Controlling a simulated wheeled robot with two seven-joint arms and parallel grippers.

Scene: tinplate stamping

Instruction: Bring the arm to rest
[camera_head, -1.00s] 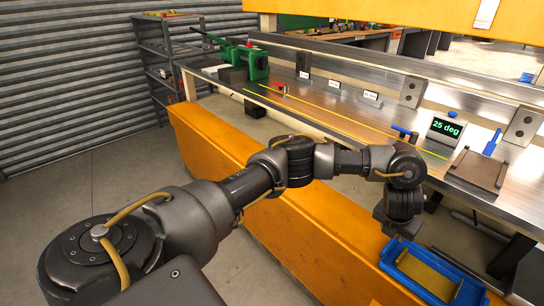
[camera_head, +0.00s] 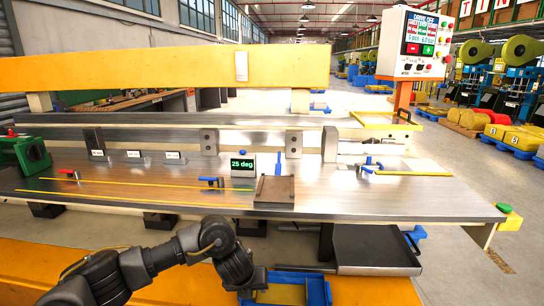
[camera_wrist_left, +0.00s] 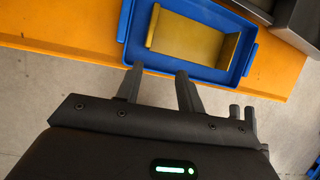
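My left arm (camera_head: 120,270) reaches in from the lower left of the head view, bent, with its wrist pointing down. My left gripper shows in the left wrist view (camera_wrist_left: 159,72) with its two fingers apart and nothing between them. Its fingertips appear near the edge of a blue tray (camera_wrist_left: 190,66) that holds a yellow-brown piece (camera_wrist_left: 190,36). In the head view the blue tray (camera_head: 318,290) sits just right of the wrist, and the fingers are hidden there. My right gripper is in neither view.
A steel bench (camera_head: 370,195) with thin yellow strips, a "25 deg" display (camera_head: 243,165) and a brown plate (camera_head: 274,192) lies ahead. An orange beam (camera_head: 370,291) runs in front. A control panel (camera_head: 413,46) stands at right.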

